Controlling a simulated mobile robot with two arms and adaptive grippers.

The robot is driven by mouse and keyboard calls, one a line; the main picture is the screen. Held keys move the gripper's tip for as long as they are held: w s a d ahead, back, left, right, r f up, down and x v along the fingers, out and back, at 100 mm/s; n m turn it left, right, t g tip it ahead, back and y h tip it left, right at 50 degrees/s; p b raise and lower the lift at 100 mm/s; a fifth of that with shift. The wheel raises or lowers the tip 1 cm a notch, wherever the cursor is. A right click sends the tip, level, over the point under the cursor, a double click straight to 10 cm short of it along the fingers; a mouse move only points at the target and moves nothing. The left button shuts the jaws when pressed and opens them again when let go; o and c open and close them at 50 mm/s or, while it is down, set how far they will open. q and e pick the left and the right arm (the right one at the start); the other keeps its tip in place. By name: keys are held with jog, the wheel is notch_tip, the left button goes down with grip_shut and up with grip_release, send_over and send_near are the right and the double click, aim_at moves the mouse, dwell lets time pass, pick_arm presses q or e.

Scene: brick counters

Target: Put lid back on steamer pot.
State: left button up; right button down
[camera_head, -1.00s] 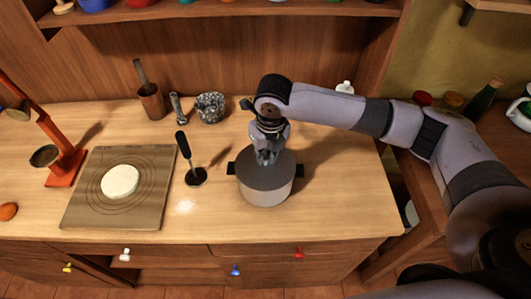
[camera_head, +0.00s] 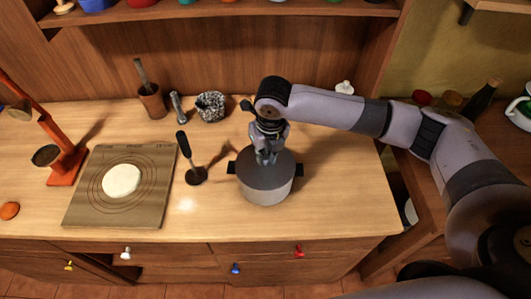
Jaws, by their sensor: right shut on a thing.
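The steamer pot (camera_head: 266,193) is a grey pot with dark side handles. It stands on the wooden counter, right of the middle. The grey lid (camera_head: 284,168) lies over the top of the pot and looks about level; I cannot tell whether it is fully seated. My right gripper (camera_head: 267,158) points down over the middle of the lid and is shut on it, most likely at its knob, which the fingers hide. My left gripper is not in view.
Further left is a board (camera_head: 148,201) with a round of dough (camera_head: 121,180). Behind are a stone mortar (camera_head: 210,106) and a wooden cup (camera_head: 151,102). The counter (camera_head: 345,205) is clear right of the pot.

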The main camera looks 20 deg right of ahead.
jog(key=shift+p, duration=0.45)
dwell(0.5)
jog(key=c, duration=1.4)
grip_release()
jog(key=shift+c, duration=0.2)
jog(key=shift+o, duration=0.2)
jog(key=o, duration=0.4)
jog(key=shift+o, duration=0.2)
